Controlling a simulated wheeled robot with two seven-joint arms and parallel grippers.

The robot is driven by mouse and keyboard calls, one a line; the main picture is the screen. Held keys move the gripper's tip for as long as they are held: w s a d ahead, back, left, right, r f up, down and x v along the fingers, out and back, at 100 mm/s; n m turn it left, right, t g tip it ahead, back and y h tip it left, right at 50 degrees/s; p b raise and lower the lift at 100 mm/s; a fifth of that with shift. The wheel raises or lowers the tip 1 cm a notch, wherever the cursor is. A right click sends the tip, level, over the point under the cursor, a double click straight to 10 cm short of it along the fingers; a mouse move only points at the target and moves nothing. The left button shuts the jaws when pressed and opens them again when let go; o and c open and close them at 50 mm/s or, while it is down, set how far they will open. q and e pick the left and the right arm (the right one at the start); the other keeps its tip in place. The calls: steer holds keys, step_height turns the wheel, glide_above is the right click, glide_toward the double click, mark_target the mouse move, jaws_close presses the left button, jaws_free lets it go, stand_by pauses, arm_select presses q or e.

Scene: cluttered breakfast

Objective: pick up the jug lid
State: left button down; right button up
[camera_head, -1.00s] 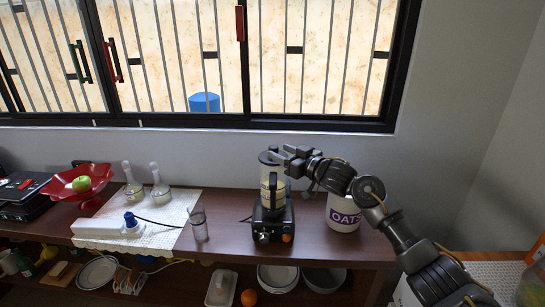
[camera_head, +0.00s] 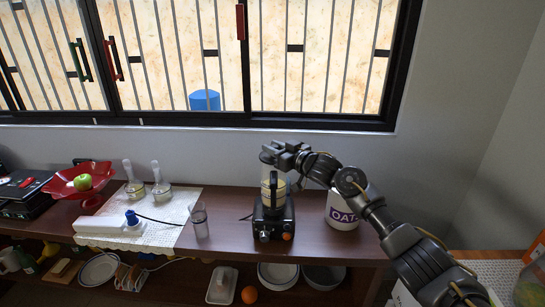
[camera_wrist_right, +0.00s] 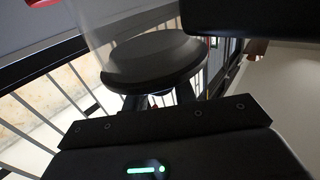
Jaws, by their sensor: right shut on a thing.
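The blender's clear jug (camera_head: 267,183) stands upright on its black base (camera_head: 272,217) on the brown counter, with pale contents inside. My right gripper (camera_head: 272,153) is at the top of the jug and covers much of it in the head view. In the right wrist view the dark round jug lid (camera_wrist_right: 155,58) is between my fingers, and my right gripper is shut on it. Clear jug wall shows beside the lid there. I cannot tell whether the lid is seated or raised. My left gripper is not in view.
A white OATS tub (camera_head: 342,210) stands right of the blender, below my right arm. A clear glass (camera_head: 200,221) stands to the left. Farther left are two glass flasks, a white power strip (camera_head: 108,227) and a red bowl (camera_head: 78,184) with a green apple. The window is behind.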

steer(key=shift+r, duration=0.15)
steer(key=shift+r+b, duration=0.35)
steer(key=shift+r, duration=0.25)
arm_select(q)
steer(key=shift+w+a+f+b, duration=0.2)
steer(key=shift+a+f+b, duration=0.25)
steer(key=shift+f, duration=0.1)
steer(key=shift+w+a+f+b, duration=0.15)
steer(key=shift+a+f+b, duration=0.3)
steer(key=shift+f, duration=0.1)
arm_select(e)
steer(key=s+r, duration=1.1)
steer(key=s, duration=0.3)
steer(key=shift+r, duration=0.3)
